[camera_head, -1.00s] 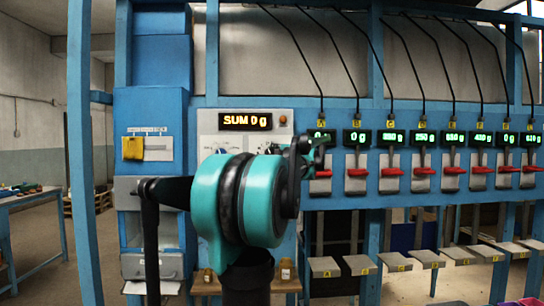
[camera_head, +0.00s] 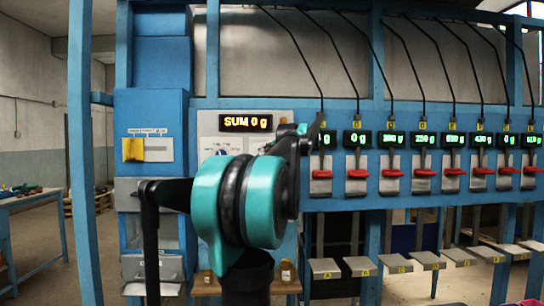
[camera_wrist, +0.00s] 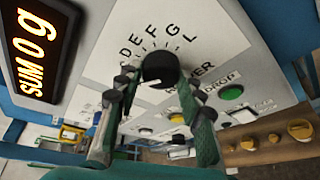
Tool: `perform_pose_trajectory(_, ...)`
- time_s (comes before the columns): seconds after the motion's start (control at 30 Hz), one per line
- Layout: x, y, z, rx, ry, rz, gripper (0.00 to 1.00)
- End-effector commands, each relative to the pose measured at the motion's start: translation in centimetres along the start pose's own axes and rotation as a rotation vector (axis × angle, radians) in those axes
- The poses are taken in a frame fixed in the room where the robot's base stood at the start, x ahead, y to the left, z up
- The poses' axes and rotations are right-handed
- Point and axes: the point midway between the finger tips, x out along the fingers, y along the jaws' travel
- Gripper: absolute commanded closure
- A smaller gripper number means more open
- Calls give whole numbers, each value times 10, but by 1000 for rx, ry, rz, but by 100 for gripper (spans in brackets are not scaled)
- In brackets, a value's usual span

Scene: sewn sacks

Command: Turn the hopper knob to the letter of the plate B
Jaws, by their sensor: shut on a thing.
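The black round hopper knob (camera_wrist: 160,68) is on the pale panel in the wrist view, with the letters D, E, F, G and L printed around its far side. My gripper (camera_wrist: 157,84) has its fingers on both sides of the knob and is shut on it. I cannot clearly tell which letter the knob points to; letters before D are not readable. In the head view my arm hides the knob. Plate B (camera_head: 360,266) hangs at the lower right, beside plate A (camera_head: 323,269).
A green button (camera_wrist: 231,92) and DROP label sit near the knob. The SUM display (camera_wrist: 38,52) reads 0 g. In the head view, a row of red levers (camera_head: 393,173) under weight displays runs right, and a yellow slider (camera_head: 133,149) is at left.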

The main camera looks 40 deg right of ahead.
Motion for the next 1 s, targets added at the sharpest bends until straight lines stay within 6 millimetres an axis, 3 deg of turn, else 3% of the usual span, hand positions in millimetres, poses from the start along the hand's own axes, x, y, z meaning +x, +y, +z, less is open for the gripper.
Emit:
perform_pose_trajectory(0.53,0,0,-2,-27,2,-10,91)
perform_pose_trajectory(0.57,0,0,-2,-27,2,-10,61)
perform_pose_trajectory(0.7,0,0,-1,-26,1,-10,44)
perform_pose_trajectory(1.0,0,0,-1,-25,-1,-10,41)
